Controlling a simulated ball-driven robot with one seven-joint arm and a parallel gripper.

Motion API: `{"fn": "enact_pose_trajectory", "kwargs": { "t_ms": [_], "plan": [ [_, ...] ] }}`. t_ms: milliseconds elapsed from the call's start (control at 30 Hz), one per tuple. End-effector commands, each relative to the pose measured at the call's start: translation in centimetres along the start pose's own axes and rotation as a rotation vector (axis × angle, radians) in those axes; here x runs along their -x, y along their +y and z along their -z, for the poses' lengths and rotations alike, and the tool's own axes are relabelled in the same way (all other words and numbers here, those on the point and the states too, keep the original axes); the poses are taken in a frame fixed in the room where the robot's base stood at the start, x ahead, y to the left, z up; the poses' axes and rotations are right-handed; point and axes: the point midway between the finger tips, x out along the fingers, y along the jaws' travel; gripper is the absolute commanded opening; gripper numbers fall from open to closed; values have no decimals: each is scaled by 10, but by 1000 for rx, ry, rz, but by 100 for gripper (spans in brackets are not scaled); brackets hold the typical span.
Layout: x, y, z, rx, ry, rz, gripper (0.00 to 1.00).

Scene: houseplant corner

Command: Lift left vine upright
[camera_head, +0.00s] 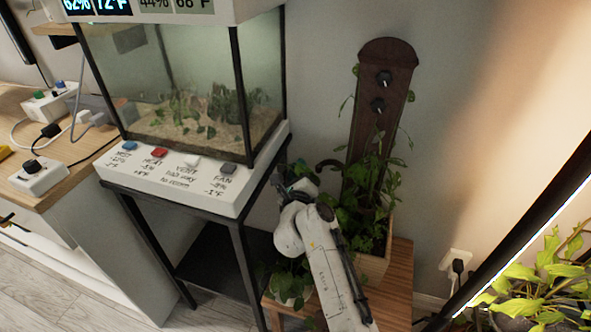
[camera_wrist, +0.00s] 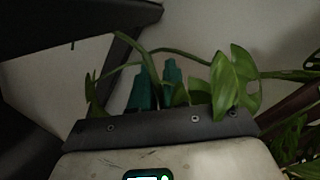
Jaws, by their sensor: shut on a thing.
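My gripper (camera_head: 298,183) is between the glass tank's stand and the planter. In the wrist view its teal fingers (camera_wrist: 157,80) are close together on the left vine (camera_wrist: 190,55), a thin green stem. The vine arches across the fingertips, with a broad leaf (camera_wrist: 234,82) to their right and a drooping end at left. The fingers partly hide the grip point. In the head view, my arm hides much of this vine. The planter (camera_head: 374,265) holds a leafy plant (camera_head: 365,205) in front of an upright wooden board (camera_head: 378,135) with two dark knobs (camera_head: 384,78).
The glass tank (camera_head: 190,95) on its black stand (camera_head: 238,255) is close at left. A low wooden stand (camera_head: 398,290) carries the planter. A small leafy pot (camera_head: 291,285) is below my arm. Another plant (camera_head: 535,280) is at lower right. Bare wall shows right of the board.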

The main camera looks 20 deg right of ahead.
Motion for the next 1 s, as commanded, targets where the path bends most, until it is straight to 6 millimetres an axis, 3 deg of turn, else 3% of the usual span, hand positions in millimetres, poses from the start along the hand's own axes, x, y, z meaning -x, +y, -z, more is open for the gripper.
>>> {"fn": "enact_pose_trajectory", "kwargs": {
  "t_ms": [133,433,467,667,1000],
  "plan": [
    [3,-15,-1,-60,-10,11,0],
    [4,-15,1,-73,-13,13,0],
    [4,-15,1,-73,-13,13,15],
    [4,-15,0,-73,-14,13,34],
    [8,-16,-1,-72,-15,13,36]
  ]
}}
